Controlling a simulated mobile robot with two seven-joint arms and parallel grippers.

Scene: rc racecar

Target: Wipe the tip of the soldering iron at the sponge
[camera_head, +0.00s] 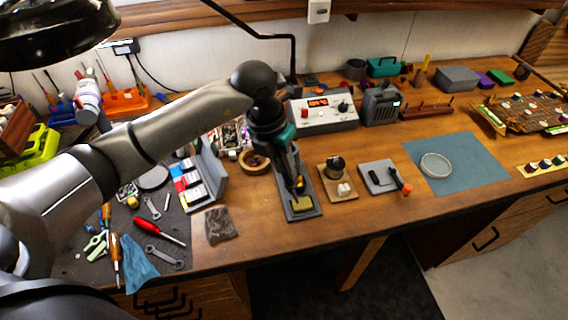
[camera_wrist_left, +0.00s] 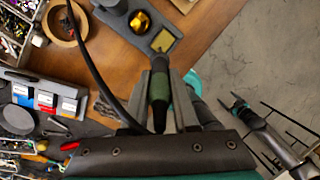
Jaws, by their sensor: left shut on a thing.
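My left gripper (camera_head: 288,168) is above the grey soldering stand (camera_head: 290,214) in the head view. In the left wrist view its fingers (camera_wrist_left: 168,90) are shut on the soldering iron (camera_wrist_left: 160,88), by its green and black handle. The iron's tip end points toward the yellow sponge (camera_wrist_left: 162,41), which sits in the stand's end; it also shows in the head view (camera_head: 303,203). I cannot tell whether the tip touches it. A gold ball of wire (camera_wrist_left: 140,22) sits in the stand beside the sponge. My right gripper (camera_wrist_left: 238,105) shows small over the floor.
A white soldering station (camera_head: 322,115) stands behind the stand. A wooden block with a small dark cup (camera_head: 337,182) is right of it, then a grey holder (camera_head: 379,177). A brown cloth (camera_head: 220,225) lies left. A dark cable (camera_wrist_left: 88,60) runs by the gripper.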

